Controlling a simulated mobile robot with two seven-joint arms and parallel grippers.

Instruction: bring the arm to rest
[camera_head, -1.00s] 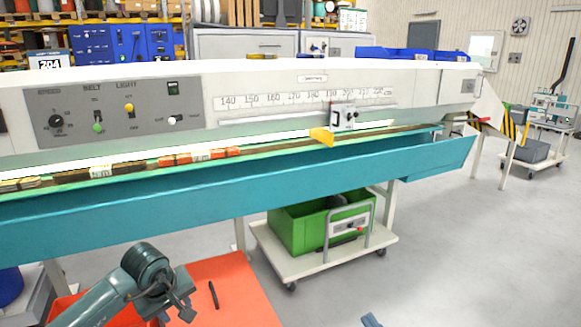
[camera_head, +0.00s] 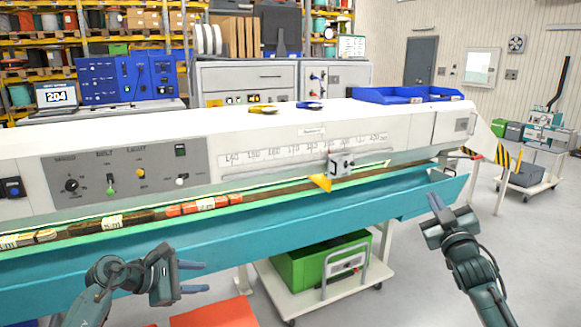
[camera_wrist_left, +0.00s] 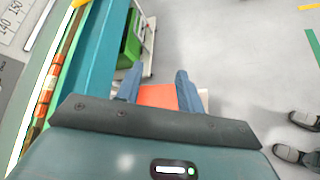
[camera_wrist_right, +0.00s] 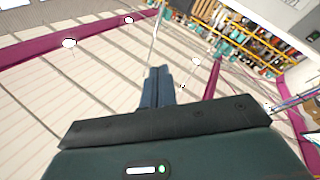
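My left gripper (camera_head: 203,277) is in front of the teal trough (camera_head: 290,225) of the machine, at the lower left of the head view. It is open and empty, its two blue fingers apart, as the left wrist view also shows (camera_wrist_left: 158,85). My right gripper (camera_head: 437,202) is raised at the right of the head view, before the trough's right end, pointing up. In the right wrist view its fingers (camera_wrist_right: 157,75) are together with nothing visible between them.
The long white machine (camera_head: 330,120) with a scale and knobs spans the view. Striped pieces lie along its channel (camera_head: 190,207). A green crate (camera_head: 305,265) stands on a white cart (camera_head: 300,302) below. An orange-red surface (camera_head: 215,315) is low.

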